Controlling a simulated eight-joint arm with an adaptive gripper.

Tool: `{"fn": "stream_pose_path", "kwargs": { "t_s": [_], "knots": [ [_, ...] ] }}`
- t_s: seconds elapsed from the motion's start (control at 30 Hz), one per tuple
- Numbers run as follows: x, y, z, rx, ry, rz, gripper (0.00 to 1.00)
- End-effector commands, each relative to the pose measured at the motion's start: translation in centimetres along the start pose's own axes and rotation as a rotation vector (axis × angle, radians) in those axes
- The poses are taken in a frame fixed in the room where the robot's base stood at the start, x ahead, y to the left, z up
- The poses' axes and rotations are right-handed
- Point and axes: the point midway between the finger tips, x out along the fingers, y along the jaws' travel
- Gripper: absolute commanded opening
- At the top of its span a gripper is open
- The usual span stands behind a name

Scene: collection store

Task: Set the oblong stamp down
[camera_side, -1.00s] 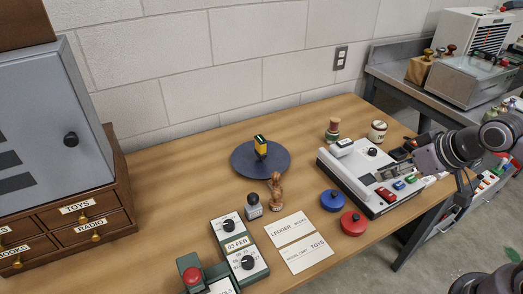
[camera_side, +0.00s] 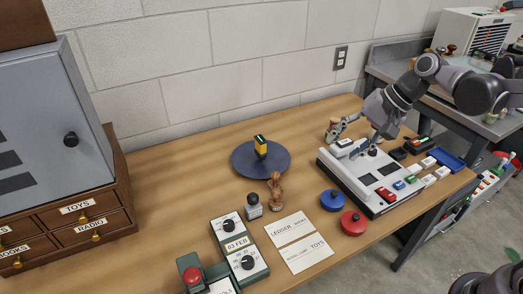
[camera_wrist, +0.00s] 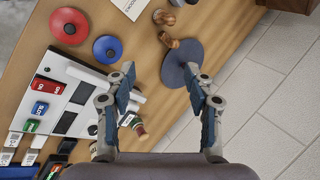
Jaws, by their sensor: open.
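My gripper (camera_side: 346,139) is open, reaching down over the back left of the white machine (camera_side: 357,183). In the wrist view its two fingers (camera_wrist: 160,75) stand wide apart with nothing held between them. I cannot pick out an oblong stamp for sure. A brown-topped upright piece (camera_side: 333,124) stands behind the machine, partly behind a finger; it also shows in the wrist view (camera_wrist: 139,129). A dark round turntable (camera_side: 240,164) carries a yellow and dark green oblong block (camera_side: 261,146); in the wrist view a finger covers part of the turntable (camera_wrist: 182,62).
Red (camera_side: 353,223) and blue (camera_side: 333,201) round pads lie before the machine. Small coloured blocks (camera_side: 387,194) sit on it. A blue tray (camera_side: 446,158) is at the right edge.

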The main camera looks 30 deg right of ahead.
Motion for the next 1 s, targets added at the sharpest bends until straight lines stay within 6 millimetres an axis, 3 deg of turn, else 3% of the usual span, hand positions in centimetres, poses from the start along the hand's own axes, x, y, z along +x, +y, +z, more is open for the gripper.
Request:
{"fn": "stream_pose_path", "kwargs": {
  "t_s": [0.2,0.5,0.73,1.0],
  "knots": [
    [2.9,-3.5,-2.5,0.316,-0.17,-0.044,0.53],
    [7.5,-6.5,-5.8,0.713,-0.429,-0.052,0.53],
    [11.2,-7.0,-8.1,0.978,-0.64,-0.013,0.53],
    [14.5,-6.0,-9.8,1.188,-0.841,0.06,0.53]
  ]
}}
